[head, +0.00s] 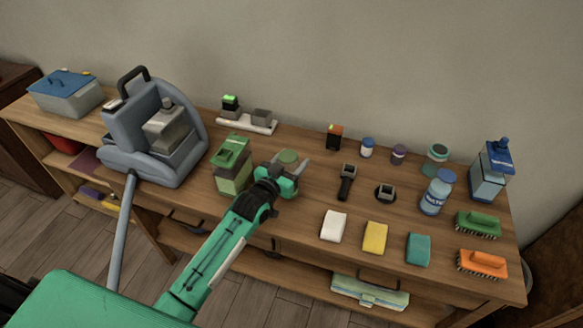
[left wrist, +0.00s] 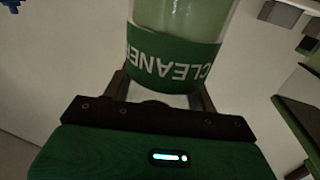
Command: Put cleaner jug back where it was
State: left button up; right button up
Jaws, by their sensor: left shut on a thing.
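The cleaner jug (left wrist: 178,55) fills the upper middle of the left wrist view, with pale translucent green sides and a dark green band lettered "CLEANER". In the head view only its round olive-green top (head: 288,157) shows clearly; my gripper hides the rest. My left gripper (head: 290,172) is shut on the jug, one finger on each side of it, over the middle of the workbench (head: 305,212). I cannot tell whether the jug's base touches the bench top. My right gripper is in neither view.
A green-lidded container (head: 233,172) stands just left of the jug. A grey machine (head: 150,135) stands farther left. A white tray (head: 247,122) lies behind.

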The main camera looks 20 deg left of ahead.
pick_arm(q)
notch_tip(320, 180, down, 3)
jog(key=shift+r, duration=0.15)
jog(key=shift+f, duration=0.2)
jog(key=o, duration=1.3)
jog(key=shift+s+r, duration=0.1)
jog(key=shift+r, duration=0.1)
jog(key=shift+s+a+f, duration=0.1)
jog(key=shift+s+a, duration=0.05)
jog(key=shift+s, duration=0.2)
jog(key=b+v, duration=0.1)
jog(key=v, duration=1)
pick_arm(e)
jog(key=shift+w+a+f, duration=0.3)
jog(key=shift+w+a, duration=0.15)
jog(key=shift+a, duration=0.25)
